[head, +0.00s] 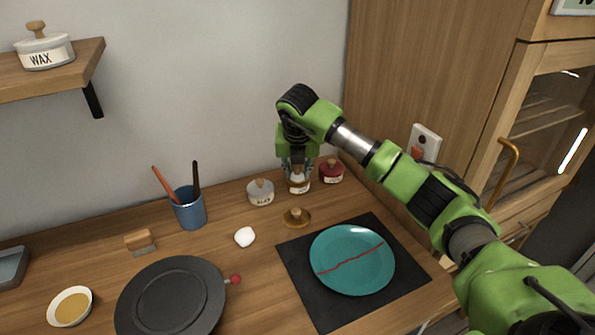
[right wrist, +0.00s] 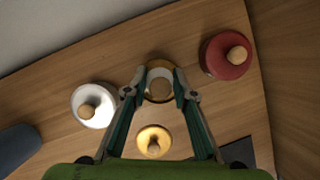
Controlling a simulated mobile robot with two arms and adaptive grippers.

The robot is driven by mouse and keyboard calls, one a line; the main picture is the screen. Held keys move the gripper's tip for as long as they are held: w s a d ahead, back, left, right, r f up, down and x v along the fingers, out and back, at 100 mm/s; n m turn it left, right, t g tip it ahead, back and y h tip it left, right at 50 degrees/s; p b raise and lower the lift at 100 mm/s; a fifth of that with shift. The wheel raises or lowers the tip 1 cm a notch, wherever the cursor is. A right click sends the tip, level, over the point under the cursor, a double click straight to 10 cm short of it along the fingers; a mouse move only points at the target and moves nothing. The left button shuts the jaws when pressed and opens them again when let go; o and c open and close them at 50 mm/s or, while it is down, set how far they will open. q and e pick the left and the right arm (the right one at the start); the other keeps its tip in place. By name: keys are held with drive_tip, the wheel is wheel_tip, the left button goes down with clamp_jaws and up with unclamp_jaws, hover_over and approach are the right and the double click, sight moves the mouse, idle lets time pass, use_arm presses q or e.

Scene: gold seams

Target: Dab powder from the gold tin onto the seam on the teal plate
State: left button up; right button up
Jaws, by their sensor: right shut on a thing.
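The teal plate (head: 340,275) lies on a dark mat with a jagged red seam (head: 350,259) across it. The gold tin (head: 299,187) stands open at the back of the counter. It shows as a gold ring in the right wrist view (right wrist: 160,100). Its gold lid (head: 297,217) with a wooden knob lies in front of it. My right gripper (head: 298,176) points down over the tin, its fingertips close on a small white wad (right wrist: 160,75) at the tin's mouth. How deep the wad sits is unclear. My left gripper is out of view.
A white tin (head: 260,194) and a red tin (head: 331,174) flank the gold tin. Another white wad (head: 244,237) lies in front. A blue cup (head: 189,212) with sticks, a dark pan (head: 170,300) and a bowl (head: 70,307) stand left. The dark mat (head: 318,308) borders the plate.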

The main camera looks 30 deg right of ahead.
drive_tip(key=shift+s+f, duration=0.1)
drive_tip(key=shift+f, duration=0.15)
drive_tip(key=shift+r+p, duration=0.65)
drive_tip(key=shift+r, duration=0.2)
drive_tip(key=shift+r+p, duration=1.65)
drive_tip(key=shift+r, duration=1.15)
drive_tip(key=shift+f, duration=0.1)
